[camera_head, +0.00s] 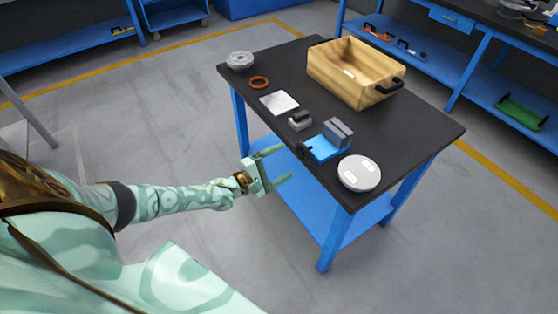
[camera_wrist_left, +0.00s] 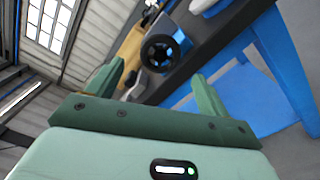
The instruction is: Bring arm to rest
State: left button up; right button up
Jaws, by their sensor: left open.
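My left arm reaches in from the left in the head view. My left gripper (camera_head: 277,166) is open and empty, in the air beside the near left side of the black-topped table (camera_head: 420,150). It touches nothing there. In the left wrist view my left gripper (camera_wrist_left: 155,85) shows two green fingers spread wide apart with nothing between them. The table's edge and blue legs show beyond the fingers in that view. My right gripper is not in view.
Open floor (camera_head: 190,110) lies left of the table.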

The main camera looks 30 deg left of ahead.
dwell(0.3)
pick_arm(q)
notch_tip(320, 180, down, 9)
jog(key=s+a+m+g+y, duration=0.1)
jog(key=a+m+g+y, duration=0.2)
jog(key=m, duration=1)
jog(key=s+a+f+m+g+y, duration=0.1)
jog(key=s+f+m+g+y, duration=0.45)
jog(key=s+f, duration=1.05)
jog(key=s+d+f+m+g, duration=0.1)
jog(key=s+d+f+g, duration=0.1)
jog(key=s, duration=0.9)
jog(key=s+d+f+m+g+h, duration=0.1)
jog(key=s+d+f+g, duration=0.2)
jog(key=s, duration=0.8)
jog(key=s+d+f+m+g, duration=0.2)
jog(key=s+d+f, duration=0.1)
jog(key=s, duration=0.8)
jog(key=shift+s+d+g, duration=0.3)
jog(key=shift+d+g, duration=0.05)
jog(key=shift+d, duration=0.3)
